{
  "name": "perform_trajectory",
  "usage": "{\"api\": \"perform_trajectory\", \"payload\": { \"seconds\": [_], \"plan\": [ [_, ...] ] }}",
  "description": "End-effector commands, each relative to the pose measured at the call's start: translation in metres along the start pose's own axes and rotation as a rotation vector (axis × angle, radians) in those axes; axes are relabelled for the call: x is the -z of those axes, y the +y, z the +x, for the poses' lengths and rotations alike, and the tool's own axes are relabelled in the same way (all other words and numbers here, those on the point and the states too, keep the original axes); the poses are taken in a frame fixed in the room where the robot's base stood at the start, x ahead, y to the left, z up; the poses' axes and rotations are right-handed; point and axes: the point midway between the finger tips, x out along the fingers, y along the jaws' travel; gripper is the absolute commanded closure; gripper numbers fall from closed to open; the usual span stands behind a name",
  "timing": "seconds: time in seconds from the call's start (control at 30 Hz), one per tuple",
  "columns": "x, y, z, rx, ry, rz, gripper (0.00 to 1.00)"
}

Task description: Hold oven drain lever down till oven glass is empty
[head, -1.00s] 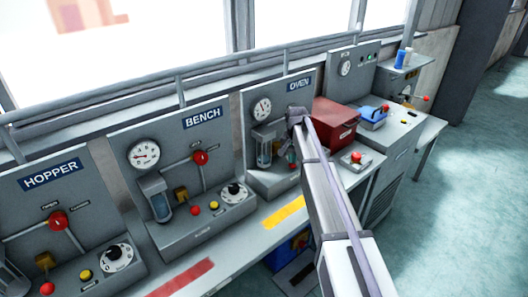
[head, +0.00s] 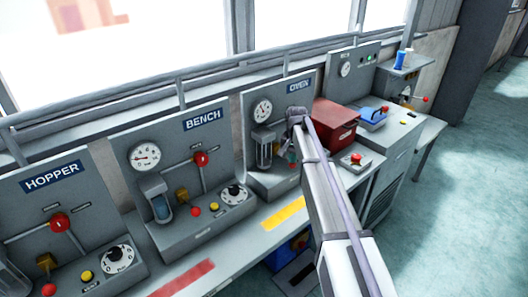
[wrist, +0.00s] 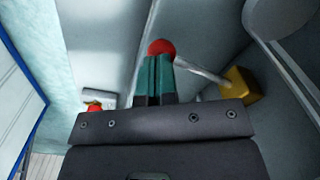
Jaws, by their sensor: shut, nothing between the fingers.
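The oven panel (head: 302,112) stands in the middle of the head view. Its oven glass (head: 264,153) is a small clear cylinder; its level is too small to read. My gripper (head: 292,158) is at this panel, partly hidden by my arm. In the wrist view my gripper (wrist: 158,60) has its green fingers shut together. Their tips meet the red knob (wrist: 161,47) of the oven drain lever, with nothing gripped between them. The lever rod (wrist: 200,72) runs from the knob to a yellow block (wrist: 240,86).
A red box (head: 336,122) stands right of the oven panel. A red button (head: 356,157) is on the bench in front of it. The bench panel (head: 205,150) and hopper panel (head: 45,205) stand to the left. The floor on the right is clear.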

Motion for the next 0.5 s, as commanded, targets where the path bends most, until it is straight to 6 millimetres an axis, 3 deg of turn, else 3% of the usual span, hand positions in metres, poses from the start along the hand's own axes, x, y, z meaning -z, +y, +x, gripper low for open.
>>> {"api": "perform_trajectory", "payload": {
  "seconds": [0.1,0.5],
  "plan": [
    [0.0,0.0,-0.019,0.0,0.0,0.0,1.0],
    [0.0,0.0,-0.061,0.0,0.0,0.0,1.0]
  ]
}}
